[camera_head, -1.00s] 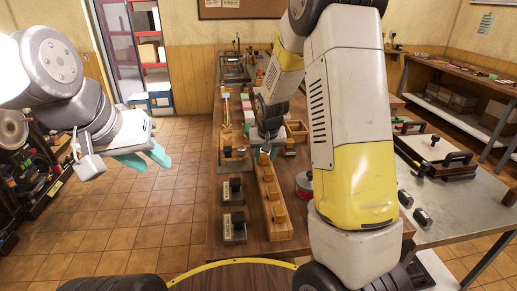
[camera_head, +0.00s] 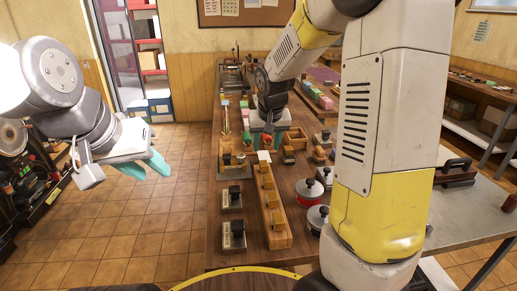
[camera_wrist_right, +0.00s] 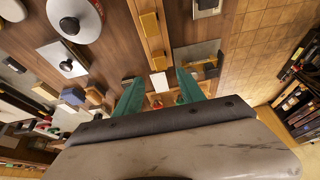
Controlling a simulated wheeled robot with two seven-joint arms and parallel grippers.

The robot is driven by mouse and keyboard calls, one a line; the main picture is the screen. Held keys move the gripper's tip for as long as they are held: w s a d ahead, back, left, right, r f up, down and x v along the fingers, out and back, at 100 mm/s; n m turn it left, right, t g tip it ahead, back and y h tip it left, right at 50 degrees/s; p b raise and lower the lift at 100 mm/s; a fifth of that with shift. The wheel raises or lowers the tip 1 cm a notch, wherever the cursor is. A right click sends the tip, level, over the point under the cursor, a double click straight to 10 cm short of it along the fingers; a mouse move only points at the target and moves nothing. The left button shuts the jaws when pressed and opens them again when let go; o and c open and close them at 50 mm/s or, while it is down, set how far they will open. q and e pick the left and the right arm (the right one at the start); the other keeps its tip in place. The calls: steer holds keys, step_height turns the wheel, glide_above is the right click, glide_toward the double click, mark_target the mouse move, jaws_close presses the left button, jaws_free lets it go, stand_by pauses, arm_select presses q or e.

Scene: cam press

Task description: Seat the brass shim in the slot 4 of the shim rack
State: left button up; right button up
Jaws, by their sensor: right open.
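The shim rack (camera_head: 277,238) is a long wooden strip with several raised blocks, lying lengthwise on the bench. In the right wrist view the rack (camera_wrist_right: 152,40) runs up from a white card (camera_wrist_right: 158,84), with yellowish blocks along it. My right gripper (camera_head: 266,138) is above the bench just beyond the rack's far end. Its teal fingers are spread and nothing shows held between them in the wrist view (camera_wrist_right: 160,86). I cannot pick out the brass shim for certain. My left gripper (camera_head: 154,163) hangs over the floor at left, away from the bench; its finger gap is unclear.
Two dark blocks on plates (camera_head: 232,236) stand left of the rack. Round lidded pots, one red (camera_head: 308,190), stand to its right. A wooden tray (camera_head: 297,138) and small blocks lie near my right gripper. My right arm covers much of the bench's right side.

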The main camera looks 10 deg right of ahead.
steer(key=s+r+y, duration=0.1)
steer(key=s+r, duration=0.4)
steer(key=s, duration=0.7)
steer(key=s+d+r+t+y, duration=0.1)
steer(key=s+r, duration=0.4)
steer(key=s, duration=0.8)
steer(key=shift+d+r+n+t, duration=0.25)
steer(key=shift+r+n+t, duration=0.05)
steer(key=shift+r, duration=0.05)
steer(key=shift+c, duration=1.2)
steer(key=shift+a, duration=0.1)
